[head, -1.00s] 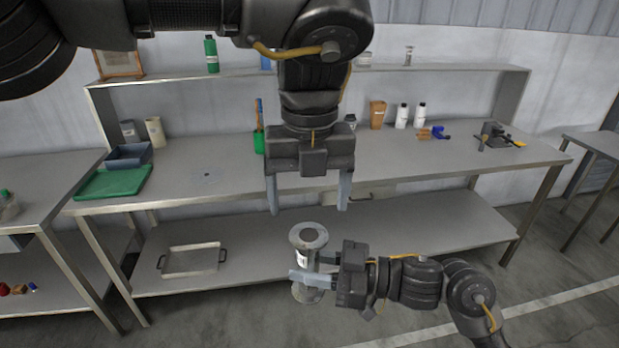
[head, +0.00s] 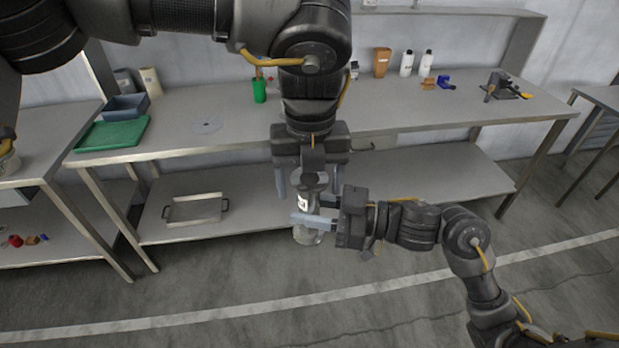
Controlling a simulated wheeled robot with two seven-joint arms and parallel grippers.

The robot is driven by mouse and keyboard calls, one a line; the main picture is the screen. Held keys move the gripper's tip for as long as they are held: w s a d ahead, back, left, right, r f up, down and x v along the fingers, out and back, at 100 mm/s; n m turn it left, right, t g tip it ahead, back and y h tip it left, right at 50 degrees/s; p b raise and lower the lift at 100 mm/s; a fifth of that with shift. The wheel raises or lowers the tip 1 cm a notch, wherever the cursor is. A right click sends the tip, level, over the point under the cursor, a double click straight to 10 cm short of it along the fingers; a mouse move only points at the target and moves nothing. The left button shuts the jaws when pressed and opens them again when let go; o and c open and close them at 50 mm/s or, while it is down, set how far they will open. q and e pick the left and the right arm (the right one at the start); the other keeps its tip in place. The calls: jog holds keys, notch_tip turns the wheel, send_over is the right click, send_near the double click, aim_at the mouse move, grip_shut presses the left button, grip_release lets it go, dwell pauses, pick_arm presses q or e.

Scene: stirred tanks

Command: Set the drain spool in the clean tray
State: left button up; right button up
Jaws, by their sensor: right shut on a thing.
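The drain spool (head: 309,234) is a grey metal flanged pipe piece with a white label, held upright in mid-air. My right gripper (head: 305,220) comes from the right and is shut on its body. My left gripper (head: 313,190) points down right above it, fingers apart. Its left finger is left of the spool's top flange; its other finger is mostly hidden behind my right gripper. Whether it touches the spool I cannot tell. A shallow metal tray (head: 168,213) with two side handles lies empty on the bench's lower shelf; no label shows on it.
The bench top (head: 225,105) holds a green mat or tray (head: 112,134), a blue-grey bin (head: 127,107), a green cup (head: 259,90), bottles (head: 406,64) and a vise-like tool (head: 500,86). The lower shelf right of the metal tray is clear.

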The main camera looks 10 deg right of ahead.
pick_arm(q)
jog(key=c, duration=1)
pick_arm(e)
jog(key=o, duration=1.2)
jog(key=shift+c, duration=0.2)
jog(key=shift+d, duration=0.1)
jog(key=v, duration=1.1)
jog(key=shift+s+d, duration=0.25)
jog(key=shift+d, duration=0.1)
